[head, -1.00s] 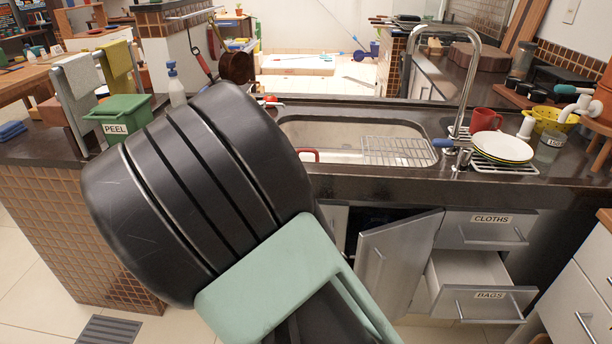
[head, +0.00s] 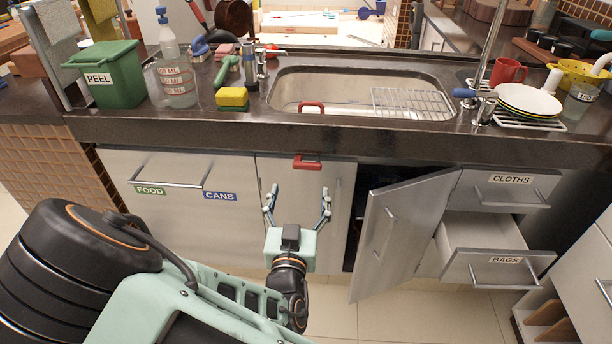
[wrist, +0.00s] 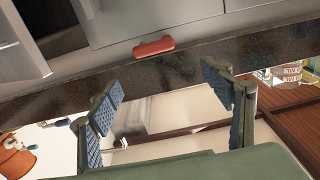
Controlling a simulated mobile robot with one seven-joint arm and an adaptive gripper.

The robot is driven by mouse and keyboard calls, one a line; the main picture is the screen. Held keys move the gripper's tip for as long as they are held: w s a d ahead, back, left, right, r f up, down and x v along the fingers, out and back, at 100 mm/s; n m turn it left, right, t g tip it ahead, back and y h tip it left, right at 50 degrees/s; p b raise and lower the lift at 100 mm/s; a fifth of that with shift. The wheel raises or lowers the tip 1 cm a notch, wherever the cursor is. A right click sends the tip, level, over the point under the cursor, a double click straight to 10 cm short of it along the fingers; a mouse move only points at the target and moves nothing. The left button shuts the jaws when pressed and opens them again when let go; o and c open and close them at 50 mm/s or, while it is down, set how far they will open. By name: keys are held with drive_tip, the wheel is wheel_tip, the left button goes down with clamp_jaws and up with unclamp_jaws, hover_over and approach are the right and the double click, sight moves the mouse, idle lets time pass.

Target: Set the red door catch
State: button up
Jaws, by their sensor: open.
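The red door catch (head: 307,162) sits at the top of a closed grey cabinet door (head: 290,185), just under the counter's front edge. In the wrist view the red catch (wrist: 153,46) lies beside the dark counter edge, beyond my fingertips. My gripper (head: 298,200) is open and empty, fingers pointing up, in front of the closed door and lower in the picture than the catch. In the wrist view my gripper (wrist: 165,100) shows its two fingers wide apart with nothing between them. I see no contact with the catch.
A cabinet door (head: 400,235) stands ajar right of my gripper, and the bags drawer (head: 490,255) is pulled out. The counter edge (head: 220,130) overhangs the door. A sink (head: 350,85) with a wire rack (head: 410,102) and a red handle-like piece (head: 311,106) is above.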

sight(306, 169)
drive_tip(key=shift+w+a+f+b, duration=0.15)
drive_tip(key=shift+w+b, duration=0.35)
drive_tip(key=shift+b, duration=1.4)
drive_tip(key=shift+w+d+f+b, duration=0.1)
drive_tip(key=shift+w+d+b, duration=0.1)
drive_tip(key=shift+b, duration=0.75)
drive_tip(key=w+b, duration=0.1)
drive_tip(key=w, duration=0.1)
drive_tip(key=w+b, duration=0.2)
drive_tip(key=w, duration=0.1)
drive_tip(key=w+d+b, duration=0.1)
drive_tip(key=w+b, duration=0.1)
drive_tip(key=w, duration=0.1)
drive_tip(key=shift+w, duration=0.25)
drive_tip(key=c, duration=1.2)
